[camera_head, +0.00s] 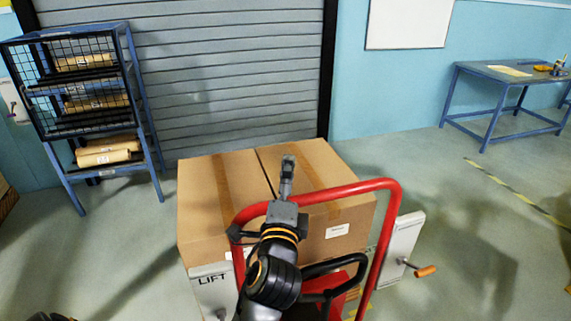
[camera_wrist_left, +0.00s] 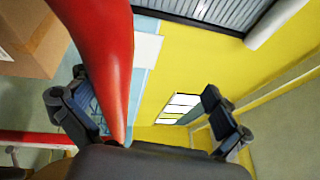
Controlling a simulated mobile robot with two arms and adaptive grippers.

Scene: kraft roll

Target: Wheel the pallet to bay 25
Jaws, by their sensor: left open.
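In the head view two large brown cartons (camera_head: 222,203) stand side by side as a load, beyond a red tubular push frame (camera_head: 393,210). No pallet deck shows clearly beneath them. A pale panel marked LIFT (camera_head: 209,278) is at the lower left of the load. A grey panel with an orange-gripped crank (camera_head: 426,271) is at its right. One arm of mine reaches up to the frame's left part. In the left wrist view my left gripper (camera_wrist_left: 150,112) is open, and the red tube (camera_wrist_left: 100,50) runs between its fingers, nearer the left one. My right gripper is not in view.
A grey roller shutter (camera_head: 230,80) stands close behind the load. A blue rack (camera_head: 75,100) with brown rolls is at the left. A blue table (camera_head: 510,80) is at the far right. Open floor with a yellow-black line (camera_head: 515,195) lies right of the load.

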